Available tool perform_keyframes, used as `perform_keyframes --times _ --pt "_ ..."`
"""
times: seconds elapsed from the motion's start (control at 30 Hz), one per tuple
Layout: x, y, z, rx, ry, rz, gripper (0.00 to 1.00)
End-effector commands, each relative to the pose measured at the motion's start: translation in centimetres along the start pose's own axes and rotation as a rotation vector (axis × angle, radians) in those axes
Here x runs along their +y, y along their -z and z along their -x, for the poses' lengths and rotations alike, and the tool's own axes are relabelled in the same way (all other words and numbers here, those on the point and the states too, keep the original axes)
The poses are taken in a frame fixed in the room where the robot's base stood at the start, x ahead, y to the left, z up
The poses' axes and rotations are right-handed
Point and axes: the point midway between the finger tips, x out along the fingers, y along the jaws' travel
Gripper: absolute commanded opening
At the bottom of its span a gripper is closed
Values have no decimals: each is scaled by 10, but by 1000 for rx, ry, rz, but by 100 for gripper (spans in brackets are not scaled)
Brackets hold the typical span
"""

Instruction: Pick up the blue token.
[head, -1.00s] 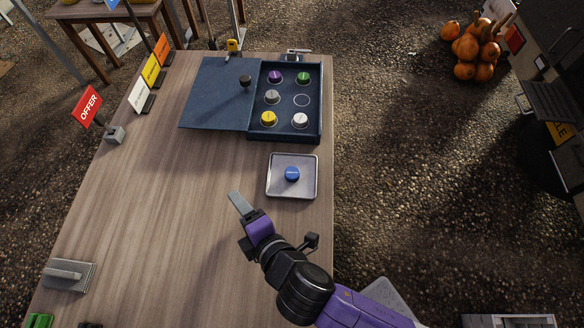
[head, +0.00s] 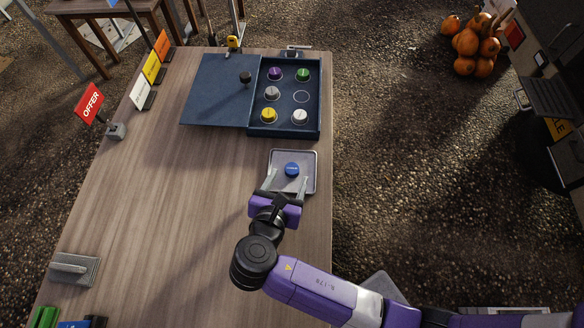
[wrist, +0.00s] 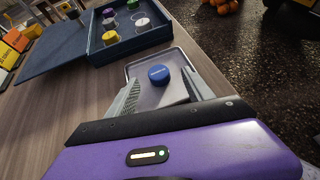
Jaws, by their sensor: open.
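The blue token (head: 291,170) is a small round piece lying on a square pale grey tray (head: 309,157) near the table's right edge. It also shows in the wrist view (wrist: 159,74), ahead of the fingers and roughly between their lines. My gripper (head: 285,182) is open and empty over the near part of the tray. Its two fingers point toward the token, with the fingertips on either side just short of it. In the wrist view the fingers (wrist: 162,90) are spread wide. I cannot tell their exact height above the tray.
Behind the tray is an open dark blue box (head: 284,132) with several coloured tokens and one empty ring. Its lid (head: 215,95) lies to the left. Small signs (head: 90,103) line the table's left edge. The table (head: 170,200) is clear left of the tray.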

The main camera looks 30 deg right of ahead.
Motion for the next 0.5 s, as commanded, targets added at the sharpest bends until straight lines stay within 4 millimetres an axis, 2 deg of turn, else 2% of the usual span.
perform_keyframes --times 0.3,0.5 --pt "3 1 -42 1 0 -2 60" --pt "4 2 -46 1 -1 -2 60"
